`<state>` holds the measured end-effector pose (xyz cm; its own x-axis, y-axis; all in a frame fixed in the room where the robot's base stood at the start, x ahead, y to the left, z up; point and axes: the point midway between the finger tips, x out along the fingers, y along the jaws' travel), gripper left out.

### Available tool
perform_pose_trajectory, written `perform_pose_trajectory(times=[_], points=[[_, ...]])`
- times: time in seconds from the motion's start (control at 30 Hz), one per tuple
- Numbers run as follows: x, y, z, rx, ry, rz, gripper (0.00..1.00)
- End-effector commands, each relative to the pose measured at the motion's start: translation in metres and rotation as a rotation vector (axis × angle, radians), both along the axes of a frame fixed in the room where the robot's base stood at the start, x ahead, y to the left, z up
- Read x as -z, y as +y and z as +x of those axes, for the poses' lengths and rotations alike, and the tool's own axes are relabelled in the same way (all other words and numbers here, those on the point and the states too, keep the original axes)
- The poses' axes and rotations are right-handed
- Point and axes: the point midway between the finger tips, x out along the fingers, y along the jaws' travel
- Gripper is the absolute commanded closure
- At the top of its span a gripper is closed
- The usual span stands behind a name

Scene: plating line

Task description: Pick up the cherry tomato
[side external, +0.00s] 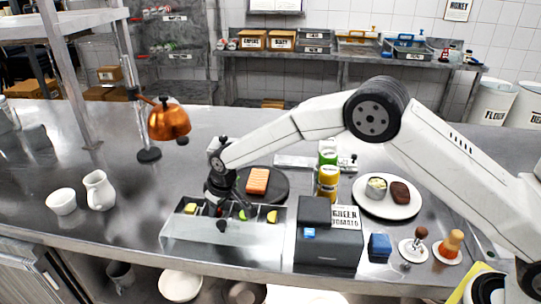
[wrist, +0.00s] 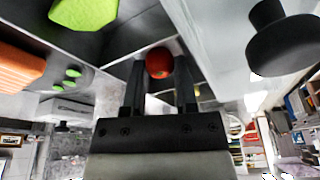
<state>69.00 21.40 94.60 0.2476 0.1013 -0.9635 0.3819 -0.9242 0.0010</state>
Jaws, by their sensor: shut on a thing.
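The cherry tomato (wrist: 159,61) is a small round red thing between the fingertips of my gripper (wrist: 160,72) in the wrist view. My gripper is shut on it. In the side view my gripper (side external: 217,207) points down into the steel compartment tray (side external: 222,247) at its left-middle part. There the tomato is mostly hidden by the fingers and the tray wall. I cannot tell whether it still touches the tray floor.
The tray also holds yellow pieces (side external: 272,216) and a green piece (side external: 243,214). Behind it is an orange fillet (side external: 257,181) on a dark round plate. A dark label printer (side external: 328,240) stands right of the tray. A copper heat lamp (side external: 168,122) hangs at left.

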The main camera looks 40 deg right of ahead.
Motion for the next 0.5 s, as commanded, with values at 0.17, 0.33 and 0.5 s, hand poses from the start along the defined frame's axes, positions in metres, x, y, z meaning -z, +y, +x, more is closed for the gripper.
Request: perform_pose_trajectory(times=[0.17,0.33,0.5], points=[[-0.009,0.0,0.001,0.0,-0.002,0.001,0.92],[-0.026,0.0,0.0,0.0,-0.001,0.002,0.92],[-0.042,-0.002,-0.009,-0.001,-0.001,0.001,0.92]])
